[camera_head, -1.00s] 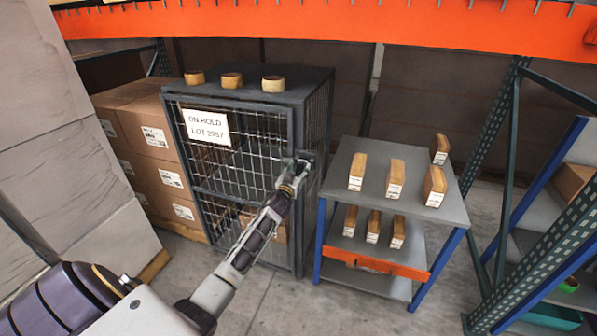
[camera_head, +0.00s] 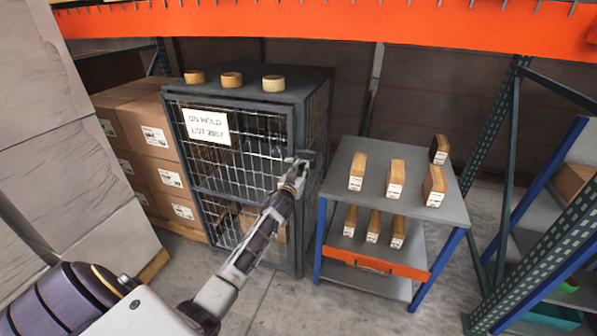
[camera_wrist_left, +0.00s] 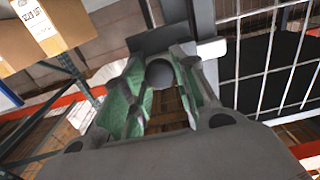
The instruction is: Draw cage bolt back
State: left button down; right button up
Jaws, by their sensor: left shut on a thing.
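The wire-mesh cage (camera_head: 240,150) stands left of centre in the head view, its door shut in its dark frame. My left gripper (camera_head: 299,167) is at the door's right edge, where the dark bolt (camera_head: 309,156) sits, partly hidden by the fingers. In the left wrist view, the green-lined fingers of my left gripper (camera_wrist_left: 160,82) are closed around the bolt's round grey knob (camera_wrist_left: 159,71). A dark plate lies just beyond it. How far the bolt is drawn cannot be told. My right gripper is not in view.
Several round tan pieces (camera_head: 232,80) stand on the cage top. A white sign (camera_head: 206,125) hangs on the door. Right of the cage is a blue-legged cart (camera_head: 365,205) with upright tan blocks. Cartons (camera_head: 150,135) are stacked left; an orange beam (camera_head: 330,22) crosses above.

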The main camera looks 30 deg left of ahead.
pick_arm(q)
jog(key=shift+w+d+b, duration=0.2)
jog(key=shift+w+d, duration=0.05)
jog(key=shift+d, duration=0.75)
jog(key=shift+w+d+b, duration=0.2)
jog(key=shift+d, duration=0.75)
jog(key=c, duration=1.1)
grip_release()
jog(key=shift+d, duration=0.15)
jog(key=shift+v, duration=5.95)
jog(key=shift+f, duration=0.1)
jog(key=shift+m, duration=0.6)
